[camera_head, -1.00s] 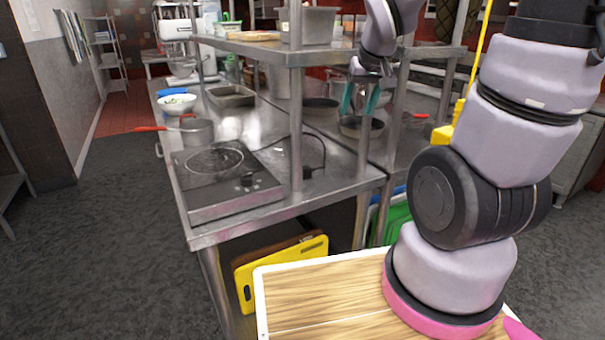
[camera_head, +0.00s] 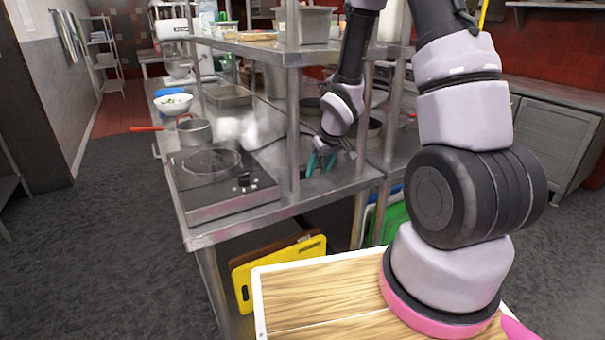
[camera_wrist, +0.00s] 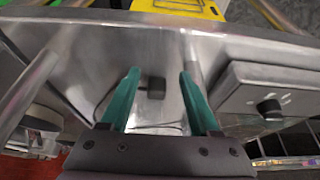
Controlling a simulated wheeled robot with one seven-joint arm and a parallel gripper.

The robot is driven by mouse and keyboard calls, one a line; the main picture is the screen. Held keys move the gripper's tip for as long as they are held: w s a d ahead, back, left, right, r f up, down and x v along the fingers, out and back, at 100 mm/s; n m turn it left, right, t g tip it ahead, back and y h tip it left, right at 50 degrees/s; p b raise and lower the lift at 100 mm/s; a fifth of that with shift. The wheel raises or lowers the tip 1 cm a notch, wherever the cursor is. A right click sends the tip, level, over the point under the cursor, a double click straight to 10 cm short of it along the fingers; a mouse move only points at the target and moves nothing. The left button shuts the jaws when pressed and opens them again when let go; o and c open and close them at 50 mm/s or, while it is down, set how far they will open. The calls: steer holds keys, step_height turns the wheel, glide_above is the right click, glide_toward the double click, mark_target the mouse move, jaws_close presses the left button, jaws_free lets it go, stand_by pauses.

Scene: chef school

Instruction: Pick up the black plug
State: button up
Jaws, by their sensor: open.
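The black plug (camera_wrist: 156,88) is a small dark block on the steel counter in the wrist view. It lies between the lines of my two teal fingers, with a gap on both sides. A thin dark cable (camera_wrist: 150,126) runs on the counter nearer my palm. My gripper (camera_wrist: 160,72) is open and empty. In the head view my gripper (camera_head: 319,171) points down close over the counter, just right of a shelf post. There I cannot make out the plug behind the fingers. How far the fingertips are above the counter is hard to tell.
A steel post (camera_head: 294,130) stands close left of my gripper and carries the upper shelf (camera_head: 250,46). An induction cooker (camera_head: 222,188) sits to the left, with a red-handled pot (camera_head: 193,131) behind it. Pans (camera_head: 374,127) stand behind my gripper.

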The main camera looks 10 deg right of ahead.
mark_target(305, 170)
steer(key=w, duration=0.2)
steer(key=w+a, duration=0.1)
steer(key=w, duration=0.1)
steer(key=w+a, duration=0.1)
steer(key=w, duration=0.1)
steer(key=x, duration=0.5)
jaws_close()
